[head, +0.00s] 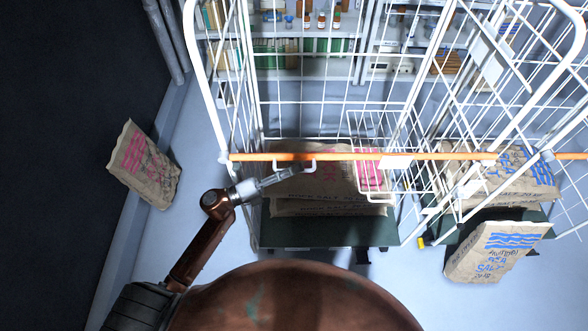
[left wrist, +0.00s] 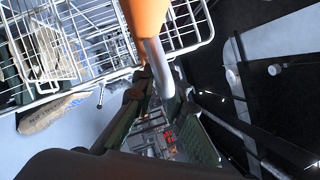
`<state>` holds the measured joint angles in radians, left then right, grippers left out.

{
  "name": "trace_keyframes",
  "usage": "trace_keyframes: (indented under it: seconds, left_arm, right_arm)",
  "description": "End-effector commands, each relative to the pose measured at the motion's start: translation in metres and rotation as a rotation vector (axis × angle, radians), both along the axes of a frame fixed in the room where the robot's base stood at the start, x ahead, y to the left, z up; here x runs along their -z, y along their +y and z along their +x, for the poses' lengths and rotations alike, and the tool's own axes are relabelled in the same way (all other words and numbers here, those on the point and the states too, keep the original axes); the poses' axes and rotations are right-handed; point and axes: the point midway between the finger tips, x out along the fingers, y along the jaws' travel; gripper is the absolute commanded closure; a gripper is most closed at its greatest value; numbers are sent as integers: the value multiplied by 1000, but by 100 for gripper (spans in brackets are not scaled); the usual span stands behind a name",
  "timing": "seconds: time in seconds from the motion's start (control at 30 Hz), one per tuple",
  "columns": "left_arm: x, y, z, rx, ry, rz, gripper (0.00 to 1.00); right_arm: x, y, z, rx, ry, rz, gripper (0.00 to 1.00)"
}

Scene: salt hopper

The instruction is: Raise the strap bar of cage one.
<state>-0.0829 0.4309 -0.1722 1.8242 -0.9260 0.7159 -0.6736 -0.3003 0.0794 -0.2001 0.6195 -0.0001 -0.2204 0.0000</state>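The orange strap bar (head: 350,156) lies level across the front of the left white wire cage (head: 257,90), which I take as cage one. A small white handle (head: 312,167) hangs under the bar near its left end. My left gripper (head: 292,172) is at this handle, just below the bar. In the left wrist view the bar (left wrist: 146,15) comes in from the top, and the pale handle (left wrist: 160,68) reaches down between the fingers. The fingers of my left gripper (left wrist: 163,95) stand apart with a gap. Whether they touch the handle is unclear. My right gripper is not shown.
Salt sacks (head: 330,190) lie on the left cage's green base (head: 345,232). A second cage (head: 480,110) stands right, with a sack (head: 495,252) leaning before it. Another sack (head: 145,165) lies at far left. Shelves (head: 300,68) stand behind.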

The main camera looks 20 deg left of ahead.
Motion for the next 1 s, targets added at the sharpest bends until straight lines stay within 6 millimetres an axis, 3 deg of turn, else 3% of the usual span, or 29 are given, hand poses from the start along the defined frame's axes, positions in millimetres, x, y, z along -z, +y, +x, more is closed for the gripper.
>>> trace_keyframes:
  seconds: [0.17,0.77,1.0]
  left_arm:
    - [0,0,0,0,0,0,100]
    - [0,1,0,-1,0,-2,100]
    - [-10,10,9,-21,-17,-55,100]
  right_arm:
    - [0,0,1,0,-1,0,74]
    - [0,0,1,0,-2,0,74]
    - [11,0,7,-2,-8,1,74]
